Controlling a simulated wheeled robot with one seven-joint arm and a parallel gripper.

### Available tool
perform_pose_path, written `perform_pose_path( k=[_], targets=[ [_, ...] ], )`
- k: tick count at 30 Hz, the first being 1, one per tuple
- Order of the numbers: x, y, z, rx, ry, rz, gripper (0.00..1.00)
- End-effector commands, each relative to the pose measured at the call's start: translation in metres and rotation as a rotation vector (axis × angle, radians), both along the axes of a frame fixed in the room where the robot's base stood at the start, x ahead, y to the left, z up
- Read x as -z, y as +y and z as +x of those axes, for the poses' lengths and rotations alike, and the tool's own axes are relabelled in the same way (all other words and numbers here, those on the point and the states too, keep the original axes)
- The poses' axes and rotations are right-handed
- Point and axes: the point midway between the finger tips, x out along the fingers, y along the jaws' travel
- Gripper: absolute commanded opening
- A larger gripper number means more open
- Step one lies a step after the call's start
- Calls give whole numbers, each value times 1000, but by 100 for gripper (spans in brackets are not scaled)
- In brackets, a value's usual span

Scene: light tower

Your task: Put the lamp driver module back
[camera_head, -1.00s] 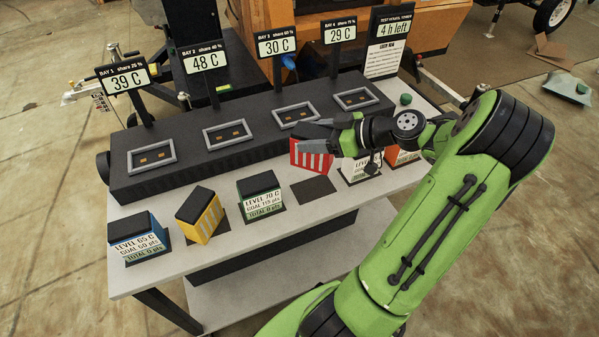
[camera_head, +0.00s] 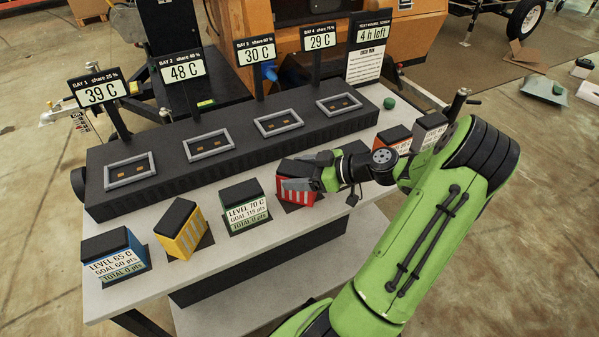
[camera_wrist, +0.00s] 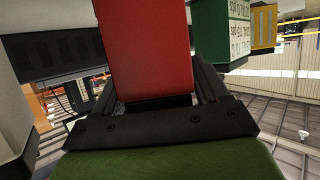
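A red module (camera_head: 297,194) with pale stripes on its front and a dark top sits at the dark square pad (camera_head: 287,205) on the white table, right of the green module. My gripper (camera_head: 296,184) is shut on the red module from the right. In the wrist view the red module (camera_wrist: 147,45) fills the space between my fingers. Its underside is hidden, so I cannot tell whether it rests on the pad. Which module is the lamp driver is not readable.
Blue (camera_head: 116,257), yellow (camera_head: 183,234) and green (camera_head: 245,206) modules stand left on the white table (camera_head: 150,290). Orange (camera_head: 393,141) and grey (camera_head: 430,131) modules stand right. Behind is a black rack (camera_head: 235,165) with several framed bays, empty of modules, and temperature signs.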

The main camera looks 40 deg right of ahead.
Motion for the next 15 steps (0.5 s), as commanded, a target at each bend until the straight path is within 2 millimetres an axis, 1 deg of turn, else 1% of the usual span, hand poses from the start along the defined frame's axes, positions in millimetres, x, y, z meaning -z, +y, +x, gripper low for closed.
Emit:
perform_pose_path(
  k=[1, 2, 3, 10, 12, 14, 15],
  targets=[
    [-1, 0, 0, 0, 0, 0, 82],
    [-1, 0, 0, 0, 0, 0, 86],
    [-1, 0, 0, 0, 0, 0, 87],
    [-1, 0, 0, 0, 0, 0, 87],
    [-6, 0, 0, 1, -1, 0, 87],
    [-9, -5, -8, 4, 1, -1, 87],
    [-13, -10, -15, 6, 0, -2, 87]
  ],
)
